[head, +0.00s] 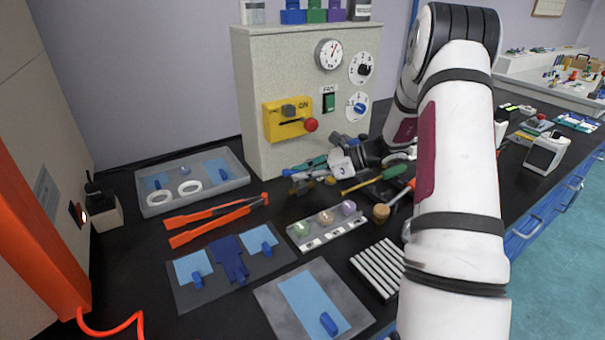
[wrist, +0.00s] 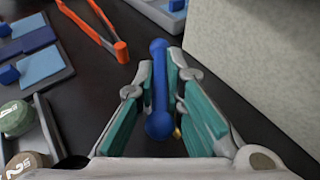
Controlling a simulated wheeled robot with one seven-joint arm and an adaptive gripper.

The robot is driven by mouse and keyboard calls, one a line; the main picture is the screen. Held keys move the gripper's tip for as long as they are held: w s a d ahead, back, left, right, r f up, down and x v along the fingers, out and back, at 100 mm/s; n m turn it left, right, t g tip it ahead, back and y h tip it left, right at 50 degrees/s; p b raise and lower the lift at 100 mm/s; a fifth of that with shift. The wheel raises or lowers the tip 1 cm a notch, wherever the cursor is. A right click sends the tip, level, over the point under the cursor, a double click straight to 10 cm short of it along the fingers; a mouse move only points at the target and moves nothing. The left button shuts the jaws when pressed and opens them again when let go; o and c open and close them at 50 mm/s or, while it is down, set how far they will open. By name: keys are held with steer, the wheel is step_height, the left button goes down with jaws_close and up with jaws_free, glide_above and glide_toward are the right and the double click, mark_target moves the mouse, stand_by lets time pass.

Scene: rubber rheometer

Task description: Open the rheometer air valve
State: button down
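The beige control cabinet (head: 270,70) stands at the back of the black bench in the head view. A yellow switch box (head: 285,122) marked ON, with a red ball knob (head: 311,125), is on its front. No label clearly names an air valve. My gripper (head: 306,168) is low at the cabinet's foot, below and apart from the yellow box. In the wrist view, my gripper's teal-padded fingers (wrist: 161,62) stand close on both sides of a blue rod with balled ends (wrist: 158,124). Whether they press on it is unclear.
The cabinet also carries a gauge (head: 328,54), a green switch (head: 329,103) and two dials. Orange tongs (head: 215,217), a grey tray (head: 147,200), a sample rack (head: 327,240) and a green-handled screwdriver (head: 393,172) crowd the bench. A beige and orange machine stands at the left.

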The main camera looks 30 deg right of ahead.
steer(key=shift+w+n+g+y, duration=0.15)
steer(key=shift+n+g+y, duration=0.65)
steer(key=shift+n+g, duration=0.3)
steer(key=shift+n+g+y+b, duration=0.4)
steer(key=shift+n+g, duration=0.8)
steer(key=shift+g, duration=0.1)
steer(key=c, duration=1.7)
jaws_free()
